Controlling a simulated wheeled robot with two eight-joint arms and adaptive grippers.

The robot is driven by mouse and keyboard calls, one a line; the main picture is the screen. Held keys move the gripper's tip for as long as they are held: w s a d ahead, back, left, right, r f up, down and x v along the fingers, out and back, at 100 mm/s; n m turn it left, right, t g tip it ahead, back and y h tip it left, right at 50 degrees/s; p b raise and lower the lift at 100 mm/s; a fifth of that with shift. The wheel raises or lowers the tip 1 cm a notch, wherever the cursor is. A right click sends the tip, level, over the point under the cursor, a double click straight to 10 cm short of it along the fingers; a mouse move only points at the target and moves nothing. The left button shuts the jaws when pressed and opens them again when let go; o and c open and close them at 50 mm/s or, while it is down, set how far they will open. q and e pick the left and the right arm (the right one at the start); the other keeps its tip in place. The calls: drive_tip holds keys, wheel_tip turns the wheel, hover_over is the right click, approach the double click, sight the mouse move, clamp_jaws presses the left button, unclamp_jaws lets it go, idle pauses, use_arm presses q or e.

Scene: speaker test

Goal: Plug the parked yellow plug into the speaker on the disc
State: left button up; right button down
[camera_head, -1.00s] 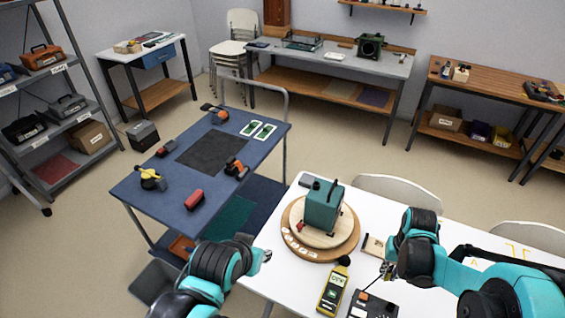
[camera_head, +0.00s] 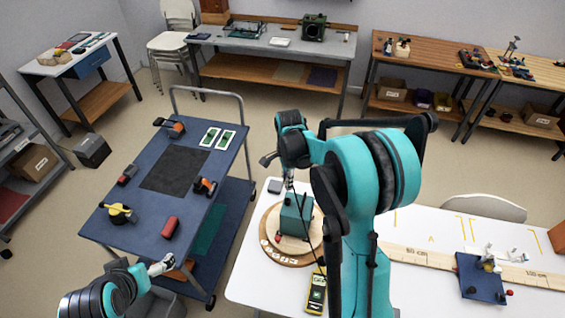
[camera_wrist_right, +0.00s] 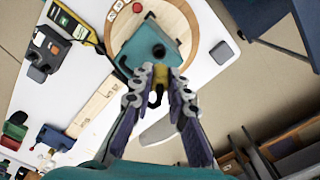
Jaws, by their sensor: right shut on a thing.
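The teal speaker (camera_head: 293,216) stands on the round wooden disc (camera_head: 268,232). In the right wrist view the speaker (camera_wrist_right: 140,50) shows a round black spot, and the disc's pale rim (camera_wrist_right: 186,14) shows behind it. My right gripper (camera_head: 287,184) is above the speaker in the head view. In the wrist view its fingers (camera_wrist_right: 160,88) are shut on the yellow plug (camera_wrist_right: 160,74), right by the speaker's edge. I cannot tell whether the plug touches the speaker. My left gripper (camera_head: 163,266) is at lower left, away from the speaker; its jaw opening is unclear.
A yellow meter (camera_head: 316,292) lies on the white table (camera_head: 250,270) near the disc. A long wooden ruler (camera_head: 425,257) and a blue board (camera_head: 480,280) lie to the right. A blue cart (camera_head: 140,228) with tools stands to the left.

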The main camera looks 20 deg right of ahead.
drive_tip(key=shift+w, duration=0.1)
drive_tip(key=shift+s+f+b, duration=0.2)
drive_tip(key=shift+f+b, duration=0.2)
drive_tip(key=shift+b, duration=0.05)
drive_tip(key=shift+w+f+b, duration=0.1)
drive_tip(key=shift+f+b, duration=0.3)
drive_tip(key=shift+f, duration=0.25)
drive_tip(key=shift+f+b, duration=0.95)
drive_tip(key=shift+f, duration=0.55)
drive_tip(key=shift+f+b, duration=0.5)
drive_tip(key=shift+f, duration=0.05)
drive_tip(key=shift+f+b, duration=0.55)
drive_tip(key=shift+b, duration=0.05)
drive_tip(key=c, duration=1.4)
unclamp_jaws()
